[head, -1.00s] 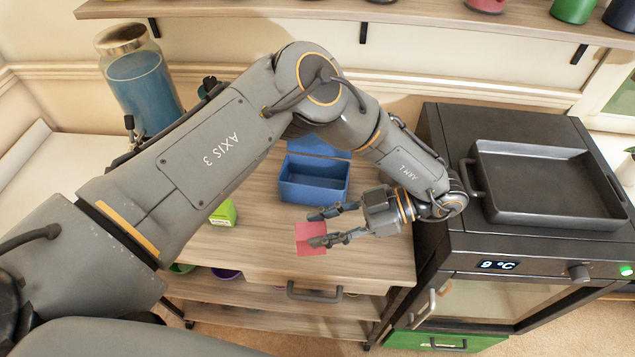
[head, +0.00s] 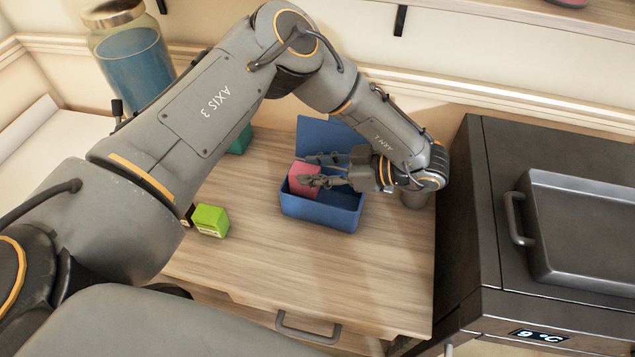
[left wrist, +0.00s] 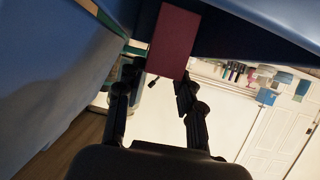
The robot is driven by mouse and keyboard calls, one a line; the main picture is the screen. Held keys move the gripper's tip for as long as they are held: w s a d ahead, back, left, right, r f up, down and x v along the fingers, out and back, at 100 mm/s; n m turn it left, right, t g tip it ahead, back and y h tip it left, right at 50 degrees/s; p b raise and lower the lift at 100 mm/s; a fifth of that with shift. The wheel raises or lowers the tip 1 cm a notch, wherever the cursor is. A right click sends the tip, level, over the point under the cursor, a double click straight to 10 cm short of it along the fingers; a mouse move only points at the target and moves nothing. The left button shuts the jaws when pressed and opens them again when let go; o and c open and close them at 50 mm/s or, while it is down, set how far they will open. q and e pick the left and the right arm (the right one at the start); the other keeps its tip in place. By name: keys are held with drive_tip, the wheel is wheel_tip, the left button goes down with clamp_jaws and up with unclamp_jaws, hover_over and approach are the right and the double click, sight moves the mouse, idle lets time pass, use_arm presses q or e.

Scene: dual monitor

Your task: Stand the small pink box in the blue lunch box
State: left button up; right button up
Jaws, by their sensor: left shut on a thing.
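The small pink box (head: 305,177) is between the fingers of my left gripper (head: 322,170), which is shut on it. In the head view it appears in the left part of the open blue lunch box (head: 322,212), partly hidden by the fingers. Whether it touches the lunch box floor cannot be told. The lunch box lid (head: 330,140) stands open behind. In the left wrist view the pink box (left wrist: 173,42) shows at the fingertips, with blue surfaces of the lunch box (left wrist: 50,75) around it. My right gripper is not in view.
A green box (head: 210,220) stands on the wooden table (head: 260,265) left of the lunch box. A teal object (head: 240,140) and a jar of blue contents (head: 130,60) are behind my arm. The table front is clear.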

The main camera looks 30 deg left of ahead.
use_arm(q)
wheel_tip(320, 180, down, 4)
drive_tip(key=shift+f, duration=0.25)
drive_tip(key=o, duration=0.9)
drive_tip(key=shift+r, duration=0.25)
drive_tip(key=shift+w+d, duration=0.1)
drive_tip(key=shift+d, duration=0.3)
drive_tip(key=b+v, duration=0.1)
drive_tip(key=v, duration=0.4)
drive_tip(key=shift+d+r, duration=0.1)
drive_tip(key=shift+d, duration=0.25)
drive_tip(key=shift+w+d+r, duration=0.1)
drive_tip(key=shift+d+r, duration=0.2)
drive_tip(key=shift+d, duration=0.15)
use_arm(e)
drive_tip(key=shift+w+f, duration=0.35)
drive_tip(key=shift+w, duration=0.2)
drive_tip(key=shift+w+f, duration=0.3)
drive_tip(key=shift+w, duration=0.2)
